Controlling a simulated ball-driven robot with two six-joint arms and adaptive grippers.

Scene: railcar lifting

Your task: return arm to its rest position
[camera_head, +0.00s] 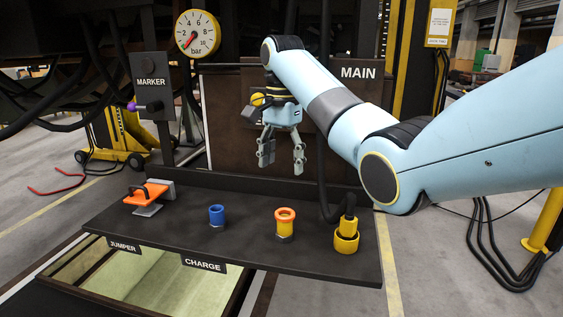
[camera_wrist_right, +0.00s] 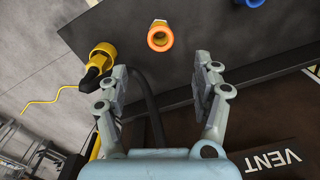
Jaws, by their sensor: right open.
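My right arm comes in from the right in the head view. Its gripper (camera_head: 281,152) hangs fingers down in front of the brown panel, above the back of the dark shelf (camera_head: 180,233). The fingers are apart with nothing between them. In the right wrist view the open gripper (camera_wrist_right: 164,88) also shows empty, with the orange-ringed yellow fitting (camera_wrist_right: 160,36) beyond the fingertips and apart from them. My left gripper is not in view.
On the shelf stand an orange-handled clamp (camera_head: 147,195), a blue fitting (camera_head: 217,215), the orange-ringed fitting (camera_head: 285,222) and a yellow connector with black cable (camera_head: 346,236). A pressure gauge (camera_head: 197,33) and MARKER box (camera_head: 152,82) stand behind. An open bin (camera_head: 150,285) lies below.

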